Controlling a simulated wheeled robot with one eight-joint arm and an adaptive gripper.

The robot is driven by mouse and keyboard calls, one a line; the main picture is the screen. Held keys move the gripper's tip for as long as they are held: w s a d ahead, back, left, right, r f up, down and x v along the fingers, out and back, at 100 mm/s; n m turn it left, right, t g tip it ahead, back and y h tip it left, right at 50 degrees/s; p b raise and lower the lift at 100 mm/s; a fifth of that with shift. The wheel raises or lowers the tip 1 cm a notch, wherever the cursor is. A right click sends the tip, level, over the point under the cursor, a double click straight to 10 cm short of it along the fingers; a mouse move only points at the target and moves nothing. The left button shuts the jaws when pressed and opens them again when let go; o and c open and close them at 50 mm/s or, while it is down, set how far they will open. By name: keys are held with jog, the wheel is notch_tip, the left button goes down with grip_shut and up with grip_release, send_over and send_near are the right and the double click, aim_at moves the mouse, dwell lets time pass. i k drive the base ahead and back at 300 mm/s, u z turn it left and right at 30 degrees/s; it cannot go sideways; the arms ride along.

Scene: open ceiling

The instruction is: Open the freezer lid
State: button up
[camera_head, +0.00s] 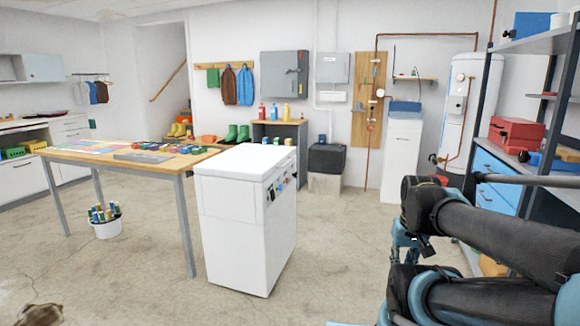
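A white box-shaped appliance (240,240) stands on the concrete floor near the middle of the view. I take it to be the freezer. Its flat white lid (244,162) is on top and looks shut. A few small coloured items (276,140) appear at the lid's far edge; I cannot tell whether they rest on it or on the bench behind. The right side carries small dark controls or labels. My arm is folded at the right, well apart from the appliance. I cannot make out gripper fingers.
A wooden-topped table (75,155) with coloured items stands close on the appliance's left. A white bucket (106,227) sits below it. Dark shelving with a red toolbox (515,133) is at the right. Open concrete floor (330,255) lies right of the appliance and in front of it.

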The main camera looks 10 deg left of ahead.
aim_at(255, 162)
jog(key=i, duration=1.2)
jog(key=u, duration=0.4)
